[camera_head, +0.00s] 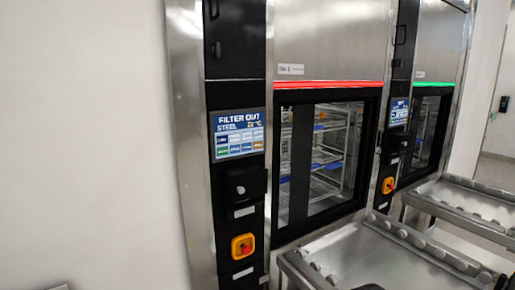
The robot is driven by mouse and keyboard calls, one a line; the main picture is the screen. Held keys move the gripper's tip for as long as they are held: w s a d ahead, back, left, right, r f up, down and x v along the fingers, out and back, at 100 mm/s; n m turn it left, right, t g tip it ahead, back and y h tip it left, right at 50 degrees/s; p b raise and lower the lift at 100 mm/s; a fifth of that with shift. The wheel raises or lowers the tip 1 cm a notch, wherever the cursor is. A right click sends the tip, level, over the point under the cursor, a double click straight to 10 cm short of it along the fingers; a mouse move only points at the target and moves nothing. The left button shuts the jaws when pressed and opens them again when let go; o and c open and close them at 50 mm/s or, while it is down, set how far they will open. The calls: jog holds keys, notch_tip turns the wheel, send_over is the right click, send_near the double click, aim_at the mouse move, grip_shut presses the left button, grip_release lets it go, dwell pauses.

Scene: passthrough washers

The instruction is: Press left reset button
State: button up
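The left washer's black control column carries a lit display (239,134) reading "FILTER OUT" and "STEEL". Below it, a dark housing has a small pale round knob or button (240,190). Lower still is a yellow-orange square with a red round button (243,246). Small white labels sit near these, but their text is too small to read, so I cannot tell which control is the reset button. The second washer, to the right, has a similar display (399,111) and yellow-orange button (388,185). My gripper is not clearly visible, and nothing touches the left panel's controls.
A red light strip (330,85) tops the left washer's glass door (325,155); a green strip (433,84) tops the right one. Metal roller tables (375,262) stand before the doors, at lower right. A white wall (85,140) fills the left. Dark shapes at the bottom edge are unclear.

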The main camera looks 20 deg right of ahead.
grip_shut()
dwell(1.4)
